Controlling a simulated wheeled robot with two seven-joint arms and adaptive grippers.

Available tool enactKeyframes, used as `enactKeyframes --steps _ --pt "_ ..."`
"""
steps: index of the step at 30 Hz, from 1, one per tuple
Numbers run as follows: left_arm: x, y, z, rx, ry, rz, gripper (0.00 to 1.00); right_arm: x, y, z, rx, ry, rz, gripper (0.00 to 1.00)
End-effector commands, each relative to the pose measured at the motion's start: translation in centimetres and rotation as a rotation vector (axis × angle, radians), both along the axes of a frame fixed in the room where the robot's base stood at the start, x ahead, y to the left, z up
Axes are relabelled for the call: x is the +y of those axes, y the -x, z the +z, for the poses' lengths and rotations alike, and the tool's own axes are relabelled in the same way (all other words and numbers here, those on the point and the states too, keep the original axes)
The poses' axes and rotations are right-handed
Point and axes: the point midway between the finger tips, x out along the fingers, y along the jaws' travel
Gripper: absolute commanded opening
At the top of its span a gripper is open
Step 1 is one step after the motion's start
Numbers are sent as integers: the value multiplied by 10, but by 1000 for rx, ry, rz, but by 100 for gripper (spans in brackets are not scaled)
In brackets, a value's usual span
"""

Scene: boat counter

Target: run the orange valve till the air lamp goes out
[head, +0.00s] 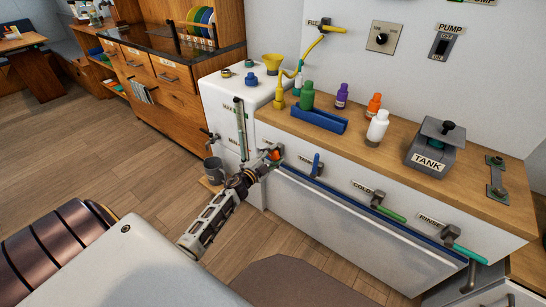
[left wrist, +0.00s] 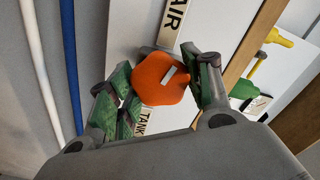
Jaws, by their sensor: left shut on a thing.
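The orange valve (left wrist: 152,72) is a rounded knob with a pale slot mark on its face, on the white cabinet front between the AIR and TANK labels. In the head view only a bit of the valve (head: 275,154) shows at the counter's left front corner. My left gripper (left wrist: 165,92) is shut on the valve, with a green-padded finger on either side. In the head view the left gripper (head: 270,157) reaches the cabinet front from the left. I cannot make out an air lamp in either view. My right gripper is not in view.
Blue, green and other taps line the cabinet front beside the valve, above a long blue rail (head: 350,207). A grey mug (head: 214,170) stands low at left. Bottles (head: 377,127) and a TANK unit (head: 436,150) stand on the counter. A PUMP switch (head: 440,46) is on the wall.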

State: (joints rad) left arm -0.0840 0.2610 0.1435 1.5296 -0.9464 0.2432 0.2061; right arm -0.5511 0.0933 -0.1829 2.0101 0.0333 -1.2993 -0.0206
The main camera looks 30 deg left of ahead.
Motion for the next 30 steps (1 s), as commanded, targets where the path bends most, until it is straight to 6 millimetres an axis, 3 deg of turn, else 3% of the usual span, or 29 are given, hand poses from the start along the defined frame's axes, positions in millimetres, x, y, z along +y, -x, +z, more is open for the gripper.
enactKeyframes --steps 21,30 --pt "1 0 -1 -48 -606 0 26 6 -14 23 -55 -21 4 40" --pt "0 0 -1 -70 -890 0 26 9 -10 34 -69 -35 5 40"
